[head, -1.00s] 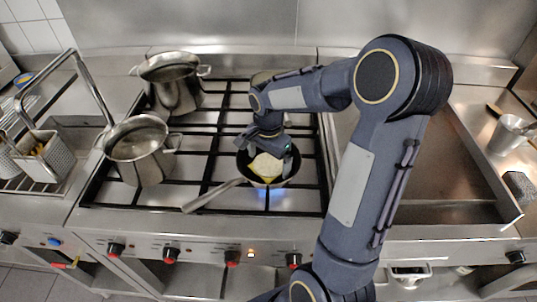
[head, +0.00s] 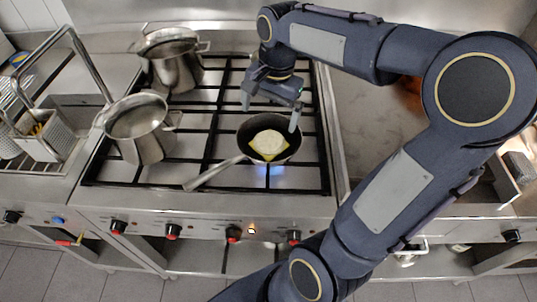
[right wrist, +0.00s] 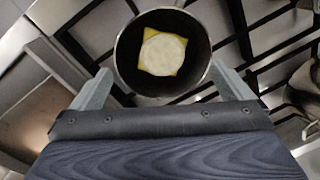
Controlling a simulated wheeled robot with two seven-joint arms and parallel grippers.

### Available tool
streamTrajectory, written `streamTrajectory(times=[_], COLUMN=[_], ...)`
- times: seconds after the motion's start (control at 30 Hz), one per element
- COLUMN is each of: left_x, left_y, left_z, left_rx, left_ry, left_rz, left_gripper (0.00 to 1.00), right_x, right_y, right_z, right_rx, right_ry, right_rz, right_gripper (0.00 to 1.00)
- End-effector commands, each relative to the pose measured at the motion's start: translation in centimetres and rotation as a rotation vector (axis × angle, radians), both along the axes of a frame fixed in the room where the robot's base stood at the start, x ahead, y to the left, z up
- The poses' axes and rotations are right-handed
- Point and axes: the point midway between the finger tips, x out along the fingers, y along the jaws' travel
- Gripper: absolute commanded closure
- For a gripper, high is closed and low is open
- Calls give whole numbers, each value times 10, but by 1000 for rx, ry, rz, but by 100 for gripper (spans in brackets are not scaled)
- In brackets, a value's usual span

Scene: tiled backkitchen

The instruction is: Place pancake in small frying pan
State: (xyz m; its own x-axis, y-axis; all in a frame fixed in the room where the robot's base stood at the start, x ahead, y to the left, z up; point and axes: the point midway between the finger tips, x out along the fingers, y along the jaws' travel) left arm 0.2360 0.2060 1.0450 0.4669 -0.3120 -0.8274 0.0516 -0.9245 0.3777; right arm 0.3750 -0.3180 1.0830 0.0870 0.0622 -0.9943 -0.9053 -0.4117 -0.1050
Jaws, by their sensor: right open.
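The pancake (head: 268,144) is a pale round piece on a yellow square-shaped layer. It lies inside the small dark frying pan (head: 292,128), which stands on the stove over a blue flame, handle toward the front left. In the right wrist view the pancake (right wrist: 163,53) lies flat on the bottom of the pan (right wrist: 131,77). My right gripper (head: 269,110) is open and empty above the pan's back edge, its fingers apart. In the right wrist view its fingers (right wrist: 163,90) stand on either side of the pan's near rim. My left gripper is not in view.
Two steel pots, one at the back (head: 171,68) and one at the front left (head: 140,138), stand on the stove's left side. A wire rack with a perforated utensil holder (head: 40,140) is farther left. The grate (head: 215,120) between is clear.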

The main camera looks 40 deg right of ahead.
Motion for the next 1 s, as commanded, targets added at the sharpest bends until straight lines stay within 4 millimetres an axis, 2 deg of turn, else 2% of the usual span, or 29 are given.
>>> streamTrajectory(times=[0.03, 0.2, 0.4, 0.6, 1.0], left_x=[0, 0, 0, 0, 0], left_y=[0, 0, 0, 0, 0], left_z=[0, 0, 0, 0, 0], left_rx=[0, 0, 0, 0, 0], left_ry=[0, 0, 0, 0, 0], left_rz=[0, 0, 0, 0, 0], left_gripper=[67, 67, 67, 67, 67], right_x=[-18, -72, -119, -137, -139], right_y=[11, 51, 91, 110, 112], right_z=[3, -2, -22, -36, -38], right_rx=[16, 42, 8, -33, -41], right_ry=[-52, -246, -455, -558, -569], right_rz=[92, 444, 770, 922, 942], right_gripper=[1, 1, 1, 1, 1])
